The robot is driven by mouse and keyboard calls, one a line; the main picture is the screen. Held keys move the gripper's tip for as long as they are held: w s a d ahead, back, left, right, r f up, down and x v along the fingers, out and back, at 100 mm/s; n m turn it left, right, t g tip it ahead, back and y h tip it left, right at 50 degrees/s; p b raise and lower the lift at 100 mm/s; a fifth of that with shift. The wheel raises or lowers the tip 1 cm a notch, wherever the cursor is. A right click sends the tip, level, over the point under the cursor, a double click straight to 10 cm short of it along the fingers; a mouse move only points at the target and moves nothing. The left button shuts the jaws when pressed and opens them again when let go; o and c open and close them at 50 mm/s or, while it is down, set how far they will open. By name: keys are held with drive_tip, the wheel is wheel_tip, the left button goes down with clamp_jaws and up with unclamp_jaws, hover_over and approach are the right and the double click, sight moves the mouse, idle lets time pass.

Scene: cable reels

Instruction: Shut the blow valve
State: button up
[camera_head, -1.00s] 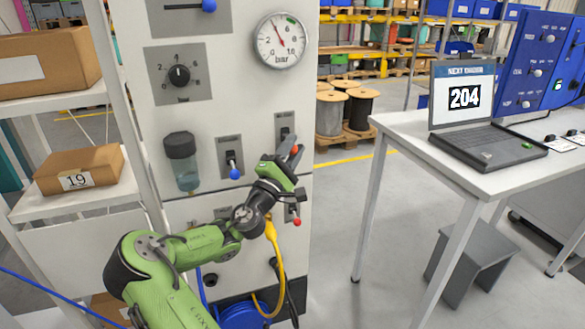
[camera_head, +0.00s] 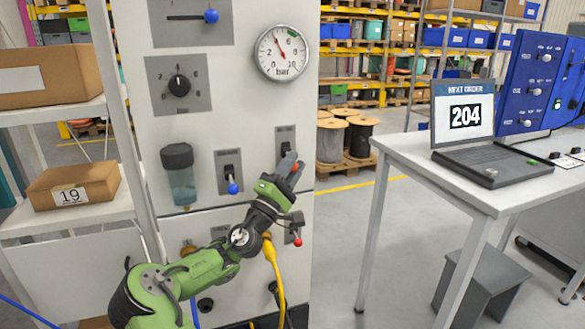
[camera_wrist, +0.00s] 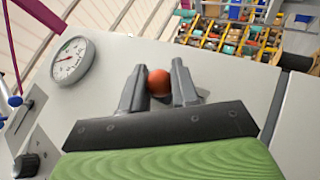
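A light panel (camera_head: 230,110) carries several small lever valves; their labels are too blurred to read. One lever with a blue knob (camera_head: 233,187) points down, left of my gripper. A lower lever with a red knob (camera_head: 298,242) is beneath my gripper. My gripper (camera_head: 292,168) is in front of the upper right valve plate (camera_head: 285,139) and hides most of its lever. In the wrist view, a red ball knob (camera_wrist: 158,83) sits between the two spread fingers of my gripper (camera_wrist: 159,84), close to both; firm contact cannot be made out.
A pressure gauge (camera_head: 283,53), a rotary dial (camera_head: 179,85) and a filter bowl (camera_head: 180,175) are on the panel. A shelf with boxes (camera_head: 73,184) stands left. A table with a laptop (camera_head: 465,130) stands right. A yellow hose (camera_head: 275,270) hangs below my gripper.

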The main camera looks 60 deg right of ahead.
drive_tip(key=o, duration=0.4)
drive_tip(key=v, duration=1.5)
drive_tip(key=shift+a+f, duration=0.25)
drive_tip(key=shift+f, duration=0.05)
